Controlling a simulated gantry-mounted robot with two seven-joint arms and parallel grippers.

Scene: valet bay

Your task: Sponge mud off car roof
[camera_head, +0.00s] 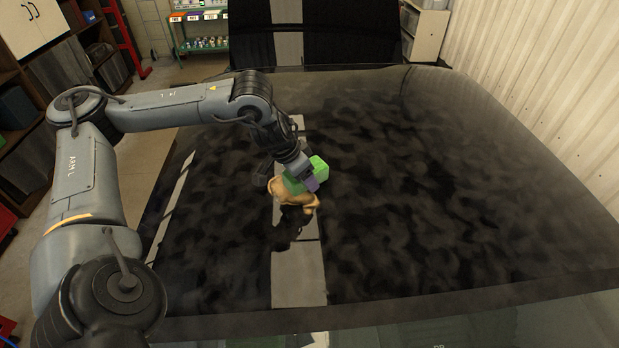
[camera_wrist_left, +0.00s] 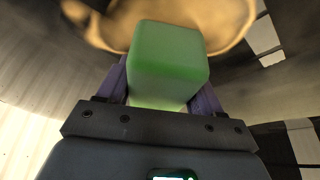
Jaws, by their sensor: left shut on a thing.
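The dark car roof (camera_head: 430,200) fills the middle of the head view, with a grey stripe (camera_head: 298,275) along it. Dark blotchy mud (camera_head: 400,150) is smeared over much of the roof on both sides of the stripe. A tan sponge (camera_head: 284,190) with a green block-shaped grip (camera_head: 318,167) is over the stripe near the roof's centre. My left gripper (camera_head: 306,182) has its purple fingers shut on the green grip. In the left wrist view, the green grip (camera_wrist_left: 168,62) sits between the fingers, with the tan sponge (camera_wrist_left: 115,28) beyond it. I cannot tell whether the sponge touches the roof.
A green shelf (camera_head: 203,45) with small items stands behind the car at the back left. Dark shelving (camera_head: 55,85) lines the left side, and a corrugated wall (camera_head: 560,90) runs along the right. The roof right of the sponge is free of objects.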

